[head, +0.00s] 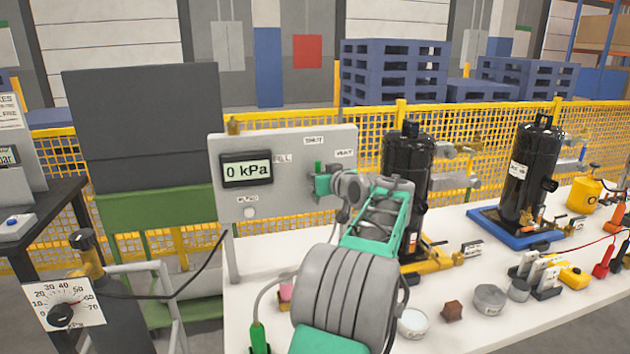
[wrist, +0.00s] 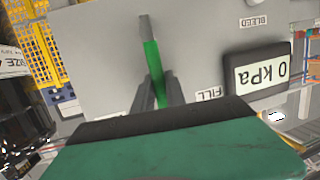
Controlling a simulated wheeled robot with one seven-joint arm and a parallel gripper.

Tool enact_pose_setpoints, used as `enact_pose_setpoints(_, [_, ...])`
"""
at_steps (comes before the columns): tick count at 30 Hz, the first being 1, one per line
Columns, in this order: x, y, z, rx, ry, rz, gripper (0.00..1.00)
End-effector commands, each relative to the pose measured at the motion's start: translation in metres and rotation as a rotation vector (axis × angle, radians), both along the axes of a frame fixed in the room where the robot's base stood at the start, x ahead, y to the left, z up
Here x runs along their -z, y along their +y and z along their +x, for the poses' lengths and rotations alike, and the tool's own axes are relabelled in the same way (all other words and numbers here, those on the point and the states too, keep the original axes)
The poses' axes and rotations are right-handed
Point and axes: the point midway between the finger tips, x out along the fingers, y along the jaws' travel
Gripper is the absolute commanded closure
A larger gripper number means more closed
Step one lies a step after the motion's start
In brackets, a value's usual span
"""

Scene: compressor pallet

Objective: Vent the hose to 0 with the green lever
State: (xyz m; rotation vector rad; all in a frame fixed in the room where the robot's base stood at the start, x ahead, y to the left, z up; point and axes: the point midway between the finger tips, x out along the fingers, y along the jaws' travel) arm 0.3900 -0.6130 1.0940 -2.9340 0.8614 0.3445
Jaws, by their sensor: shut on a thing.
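The grey panel (head: 285,196) stands on the white bench, with its display (head: 247,170) reading 0 kPa. The display also reads 0 kPa in the wrist view (wrist: 262,75), upside down. The panel has FILL, SHUT and VENT labels around the lever. The green lever (wrist: 153,70) stands between the two dark fingers of my gripper (wrist: 157,95), which is shut on it. In the head view only a small green piece of the lever (head: 318,167) shows above my gripper (head: 322,184). My arm hides part of the panel's right side and the lever's exact direction is unclear.
A green-tipped hose end (head: 259,338) hangs at the bench's front left. A dial gauge (head: 66,304) stands at lower left. Black compressors (head: 525,172) stand to the right. Small pots (head: 490,298) and a brown block (head: 452,311) lie right of my arm.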

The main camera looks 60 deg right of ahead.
Motion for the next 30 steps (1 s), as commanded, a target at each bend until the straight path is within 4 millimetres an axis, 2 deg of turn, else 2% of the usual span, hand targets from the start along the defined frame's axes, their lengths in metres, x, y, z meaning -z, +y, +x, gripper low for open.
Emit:
enact_pose_setpoints(7, [0.001,0.0,0.0,0.0,0.002,0.002,1.0])
enact_pose_setpoints(8, [0.001,0.0,0.001,0.0,0.002,0.002,0.82])
enact_pose_setpoints(15, [0.001,0.0,0.001,-0.001,0.0,0.002,0.63])
enact_pose_setpoints(23, [0.0,0.001,0.0,-0.001,-0.001,0.001,0.62])
enact_pose_setpoints(26, [-0.002,0.006,-0.009,0.001,0.0,0.0,0.62])
enact_pose_setpoints(30, [-0.009,0.02,-0.033,0.003,0.0,-0.001,0.62])
